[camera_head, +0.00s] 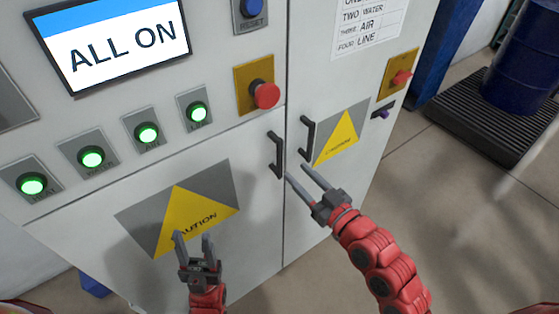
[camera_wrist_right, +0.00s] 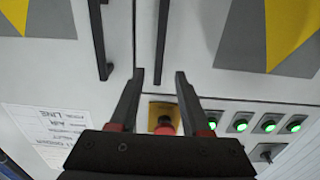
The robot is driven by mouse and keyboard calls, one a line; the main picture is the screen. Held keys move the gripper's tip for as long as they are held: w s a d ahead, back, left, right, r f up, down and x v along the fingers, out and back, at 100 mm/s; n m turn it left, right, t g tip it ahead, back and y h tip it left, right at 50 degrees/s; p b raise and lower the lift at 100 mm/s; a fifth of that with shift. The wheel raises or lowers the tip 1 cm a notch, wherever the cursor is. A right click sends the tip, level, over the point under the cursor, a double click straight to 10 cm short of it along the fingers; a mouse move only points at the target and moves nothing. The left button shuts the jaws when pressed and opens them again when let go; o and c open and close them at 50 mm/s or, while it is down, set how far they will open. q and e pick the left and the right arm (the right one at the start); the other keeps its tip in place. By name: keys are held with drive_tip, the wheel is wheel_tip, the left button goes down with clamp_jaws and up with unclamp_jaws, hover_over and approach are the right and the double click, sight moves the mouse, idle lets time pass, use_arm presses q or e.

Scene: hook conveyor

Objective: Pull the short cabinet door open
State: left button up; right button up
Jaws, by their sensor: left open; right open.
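The short cabinet door (camera_head: 235,255) is the grey left lower panel with a yellow caution sign, below a seam under the green buttons. Its black handle (camera_head: 275,155) stands upright near its right edge. In the right wrist view this handle (camera_wrist_right: 162,40) lies just beyond the fingertips, in line with the gap between them. My right gripper (camera_head: 296,172) is open and empty, with its fingertips near the handle's lower end; contact cannot be told. My left gripper (camera_head: 193,238) is open and empty in front of the caution sign.
A taller door (camera_head: 355,200) adjoins on the right; its own black handle (camera_head: 307,137) is close beside the first. A red button (camera_head: 266,95) protrudes above the short door. A blue barrel (camera_head: 522,75) stands on a black pallet at right.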

sight(281, 156)
drive_tip(key=p+x, duration=0.5)
drive_tip(key=x, duration=0.3)
drive_tip(key=shift+r, duration=0.2)
drive_tip(key=shift+w+a+f, duration=0.15)
drive_tip(key=shift+w+a, duration=0.05)
drive_tip(key=shift+w, duration=0.2)
clamp_jaws()
idle(0.8)
